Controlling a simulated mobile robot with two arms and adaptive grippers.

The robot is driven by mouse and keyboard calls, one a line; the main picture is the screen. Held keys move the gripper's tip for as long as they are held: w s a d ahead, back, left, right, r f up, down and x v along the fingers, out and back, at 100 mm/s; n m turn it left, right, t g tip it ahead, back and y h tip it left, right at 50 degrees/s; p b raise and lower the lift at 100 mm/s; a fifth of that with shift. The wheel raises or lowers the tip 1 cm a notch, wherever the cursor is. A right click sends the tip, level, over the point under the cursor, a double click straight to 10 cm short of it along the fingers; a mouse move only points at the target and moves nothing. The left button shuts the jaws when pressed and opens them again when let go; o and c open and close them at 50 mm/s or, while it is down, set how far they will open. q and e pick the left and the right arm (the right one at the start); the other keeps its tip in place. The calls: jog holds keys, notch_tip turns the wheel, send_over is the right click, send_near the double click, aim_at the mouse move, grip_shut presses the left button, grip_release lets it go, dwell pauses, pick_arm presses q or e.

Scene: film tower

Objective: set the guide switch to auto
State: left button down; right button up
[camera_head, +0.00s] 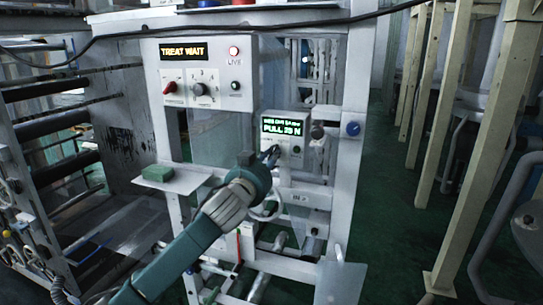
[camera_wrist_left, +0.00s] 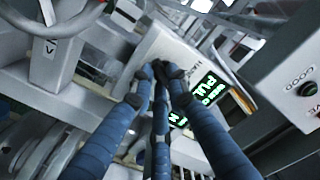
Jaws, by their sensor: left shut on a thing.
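The guide box (camera_head: 285,133) is a small pale box with a green-lit display (camera_head: 282,126) that reads "PULL" and a number near 29 N. In the left wrist view the display (camera_wrist_left: 207,88) lies just right of the fingertips. My left gripper (camera_head: 271,155) is at the lower left of the box front. Its dark fingers (camera_wrist_left: 160,72) are closed together against the box face, shut on what seems to be the guide switch. The fingers hide the switch, so its setting cannot be read. My right gripper is not in view.
An upper panel (camera_head: 206,102) carries knobs, a lamp and an orange "TREAT WAIT" display (camera_head: 184,51). A green block (camera_head: 158,173) sits on a side shelf (camera_head: 182,184).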

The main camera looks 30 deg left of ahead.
pick_arm(q)
jog(key=shift+a+f+m+p, duration=0.15)
jog(key=shift+m+p, duration=0.35)
jog(key=shift+m, duration=1.5)
jog(key=c, duration=1.7)
grip_release()
jog(key=v, duration=1.2)
jog(key=shift+a, duration=0.1)
